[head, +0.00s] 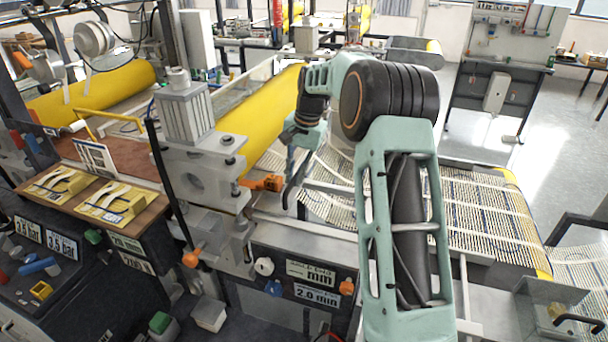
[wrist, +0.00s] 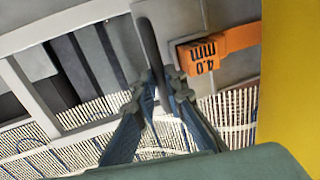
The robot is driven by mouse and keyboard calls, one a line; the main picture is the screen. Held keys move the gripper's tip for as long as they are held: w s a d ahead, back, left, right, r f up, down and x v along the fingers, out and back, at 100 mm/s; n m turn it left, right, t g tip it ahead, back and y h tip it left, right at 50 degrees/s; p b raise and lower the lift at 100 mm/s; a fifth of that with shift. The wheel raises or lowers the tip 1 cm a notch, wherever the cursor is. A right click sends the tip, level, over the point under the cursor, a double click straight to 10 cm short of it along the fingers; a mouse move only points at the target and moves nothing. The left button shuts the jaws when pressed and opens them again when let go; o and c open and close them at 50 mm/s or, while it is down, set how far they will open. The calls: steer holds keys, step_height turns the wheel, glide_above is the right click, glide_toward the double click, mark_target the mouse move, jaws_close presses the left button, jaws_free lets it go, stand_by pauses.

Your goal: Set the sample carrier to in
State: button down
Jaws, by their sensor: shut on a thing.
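My gripper (wrist: 158,82) is shut on a dark, thin upright handle (wrist: 146,38) in the wrist view. The handle rises between the fingertips in front of a grey metal frame (wrist: 32,98) with dark slots. This looks like part of the sample carrier, but how they join is hidden. In the head view my gripper (head: 290,182) is beside the press, left of the mesh, and my arm covers part of the area. No in or out marking is readable.
An orange block (wrist: 222,46) marked 4.0 mm sits close to the right of my gripper. A yellow roller (wrist: 292,85) stands further right. The pale slatted mesh (head: 480,205) spreads to the right. The grey press column (head: 200,170) stands to the left.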

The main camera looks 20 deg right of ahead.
steer(key=shift+w+a+r, duration=0.15)
steer(key=shift+a, duration=0.05)
steer(key=c, duration=2)
jaws_free()
steer(key=shift+a, duration=0.1)
steer(key=shift+o, duration=0.2)
step_height(320, 180, up, 12)
steer(key=s+d, duration=0.1)
steer(key=d, duration=0.1)
steer(key=shift+s+f, duration=0.15)
steer(key=shift+f, duration=0.05)
